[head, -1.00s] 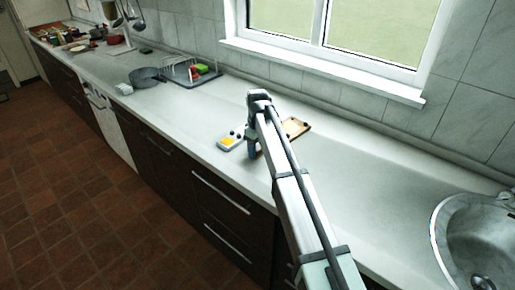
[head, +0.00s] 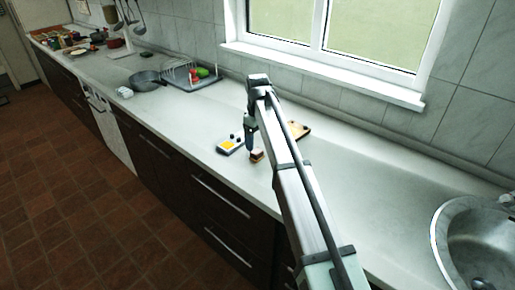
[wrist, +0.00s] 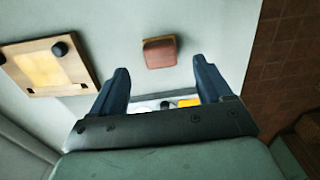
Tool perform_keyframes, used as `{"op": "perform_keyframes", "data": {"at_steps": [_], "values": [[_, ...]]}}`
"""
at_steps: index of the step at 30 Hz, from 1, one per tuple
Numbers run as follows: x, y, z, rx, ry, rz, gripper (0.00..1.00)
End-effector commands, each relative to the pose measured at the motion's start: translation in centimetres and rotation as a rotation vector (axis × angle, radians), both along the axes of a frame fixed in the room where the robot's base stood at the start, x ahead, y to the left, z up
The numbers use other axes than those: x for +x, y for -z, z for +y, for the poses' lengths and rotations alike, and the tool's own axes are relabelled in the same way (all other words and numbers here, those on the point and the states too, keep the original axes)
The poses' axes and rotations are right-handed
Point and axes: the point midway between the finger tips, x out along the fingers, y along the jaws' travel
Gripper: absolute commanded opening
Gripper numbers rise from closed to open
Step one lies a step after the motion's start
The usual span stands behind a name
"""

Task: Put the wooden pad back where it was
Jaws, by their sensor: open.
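The wooden pad, a small reddish-brown block (head: 257,155), lies on the pale counter near its front edge. In the wrist view the pad (wrist: 160,54) shows whole, just beyond the fingertips and roughly centred between them. My gripper (wrist: 159,68) has its two dark blue fingers wide apart with nothing between them. In the head view my gripper (head: 250,139) hangs above the counter, just up and left of the pad and apart from it.
A white and blue tray with a yellow patch (head: 230,145) lies left of the pad. A wooden board with dark knobs (head: 299,130) lies behind my arm. A pan (head: 147,80) and dish rack (head: 190,76) stand farther left; a sink (head: 470,240) is at right.

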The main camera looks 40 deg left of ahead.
Motion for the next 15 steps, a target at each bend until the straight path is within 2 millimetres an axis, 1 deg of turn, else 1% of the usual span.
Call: {"op": "perform_keyframes", "data": {"at_steps": [1, 6, 10, 15], "values": [[0.1, -1.1, 0.1, 0.002, 0.0, -0.001, 0.79], [0.1, -3.8, 0.1, 0.001, 0.0, -0.001, 0.79], [0.0, -5.1, 0.0, 0.0, 0.0, 0.0, 0.79], [0.0, -5.9, 0.0, 0.0, 0.0, 0.0, 0.79]]}}
